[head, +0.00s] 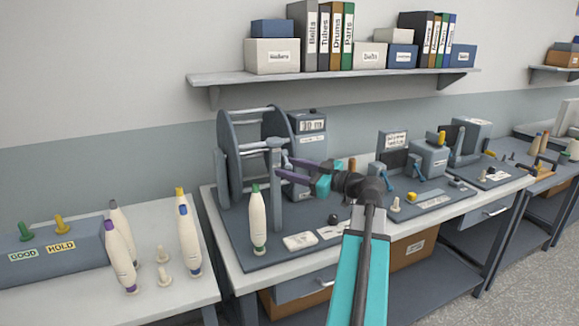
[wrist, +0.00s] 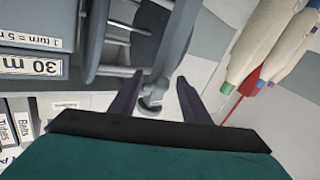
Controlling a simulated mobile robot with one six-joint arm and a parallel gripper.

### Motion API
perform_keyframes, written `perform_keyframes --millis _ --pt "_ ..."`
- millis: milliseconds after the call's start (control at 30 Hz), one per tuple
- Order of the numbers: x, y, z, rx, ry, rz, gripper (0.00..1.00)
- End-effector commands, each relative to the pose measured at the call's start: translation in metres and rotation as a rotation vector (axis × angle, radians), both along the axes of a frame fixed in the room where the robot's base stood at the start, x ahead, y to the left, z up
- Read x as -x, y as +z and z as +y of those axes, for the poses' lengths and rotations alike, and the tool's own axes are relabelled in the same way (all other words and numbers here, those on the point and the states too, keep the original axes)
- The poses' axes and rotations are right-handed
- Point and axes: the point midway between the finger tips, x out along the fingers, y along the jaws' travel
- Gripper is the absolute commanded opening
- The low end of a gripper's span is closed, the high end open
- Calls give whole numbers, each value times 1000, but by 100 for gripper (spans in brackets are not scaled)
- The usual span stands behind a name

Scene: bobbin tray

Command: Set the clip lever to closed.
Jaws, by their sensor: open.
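A grey post (head: 277,195) stands upright in front of the large reel (head: 232,165) on the bench. Its top carries a small grey head (head: 275,142), which seems to be the clip. I cannot tell a separate lever or its position. My gripper (head: 281,165) is at the post's upper part, its purple fingers pointing left. In the wrist view my gripper (wrist: 160,77) is open and empty. The post's rounded grey end (wrist: 152,100) shows between the fingers, closer to the left one. Whether a finger touches it is unclear.
A white bobbin with a green tip (head: 258,222) stands just left of the post. A box marked 30 m (head: 310,135) is behind the gripper, beside the reel. Several bobbins stand on the left table (head: 60,291). A shelf (head: 330,77) hangs above.

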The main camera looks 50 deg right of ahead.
Motion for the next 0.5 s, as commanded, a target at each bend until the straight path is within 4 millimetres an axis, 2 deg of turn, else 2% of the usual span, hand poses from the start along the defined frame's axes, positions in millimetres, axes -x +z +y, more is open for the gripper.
perform_keyframes --millis 133,433,500 --pt "-6 0 2 0 1 0 43" --pt "-6 0 1 0 0 0 43" --pt "-6 0 1 0 0 0 31"
